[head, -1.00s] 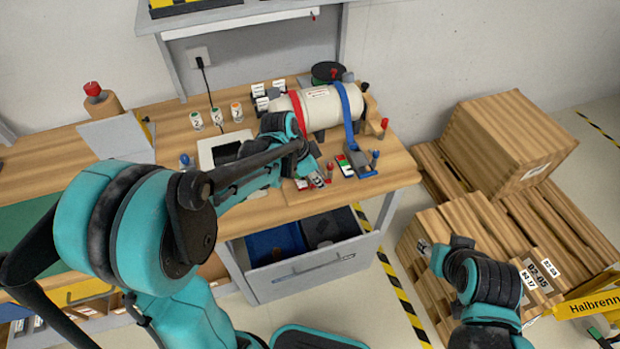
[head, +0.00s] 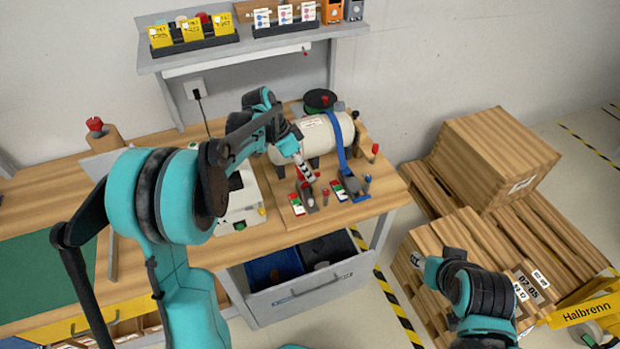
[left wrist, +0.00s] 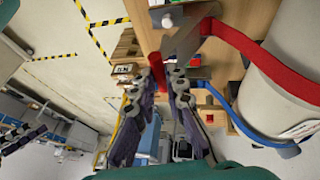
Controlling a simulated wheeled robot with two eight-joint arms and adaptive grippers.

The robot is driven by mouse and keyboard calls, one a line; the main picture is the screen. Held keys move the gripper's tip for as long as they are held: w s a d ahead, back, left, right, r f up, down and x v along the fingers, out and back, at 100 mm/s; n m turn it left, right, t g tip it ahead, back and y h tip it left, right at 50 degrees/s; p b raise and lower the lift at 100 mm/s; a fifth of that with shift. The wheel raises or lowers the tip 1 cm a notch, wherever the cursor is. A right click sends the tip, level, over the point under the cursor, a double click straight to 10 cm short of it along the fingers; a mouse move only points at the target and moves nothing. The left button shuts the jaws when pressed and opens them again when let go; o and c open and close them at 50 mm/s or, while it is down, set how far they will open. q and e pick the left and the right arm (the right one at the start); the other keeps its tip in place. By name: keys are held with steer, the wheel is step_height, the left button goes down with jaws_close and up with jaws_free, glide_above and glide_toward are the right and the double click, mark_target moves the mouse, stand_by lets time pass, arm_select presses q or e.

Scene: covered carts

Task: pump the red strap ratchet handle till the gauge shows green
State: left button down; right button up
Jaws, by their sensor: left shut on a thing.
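The white tank (head: 300,138) lies on the wooden bench, with the red strap (left wrist: 262,62) and the blue strap (head: 337,145) around it. My left gripper (head: 309,178) is at the red strap's ratchet, in front of the tank. In the left wrist view my left gripper (left wrist: 162,72) is shut on the red ratchet handle (left wrist: 158,62). A small red, white and green gauge (head: 296,203) sits beside the red ratchet; its reading is too small to tell. My right gripper (head: 418,261) is at the lower right, away from the bench, and its jaws are unclear.
The blue ratchet has its own gauge (head: 338,189) just to the right. A pale box (head: 240,208) stands left of the ratchets. An open drawer (head: 312,294) juts out below the bench. A wooden crate (head: 495,155) on pallets stands at the right.

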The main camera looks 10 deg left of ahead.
arm_select(q)
steer(key=shift+w+a+f, duration=0.15)
steer(key=shift+w+a, duration=0.6)
steer(key=shift+w, duration=0.15)
arm_select(e)
steer(key=shift+w+a+r, duration=0.1)
steer(key=shift+w, duration=0.1)
arm_select(q)
steer(key=c, duration=1.8)
jaws_free()
steer(key=shift+c, duration=0.2)
steer(key=shift+w+f, duration=0.15)
steer(key=shift+w, duration=0.05)
arm_select(e)
steer(key=shift+w+a, duration=0.1)
steer(key=shift+w, duration=0.15)
arm_select(q)
steer(key=shift+s, duration=0.1)
arm_select(e)
steer(key=shift+s, duration=0.1)
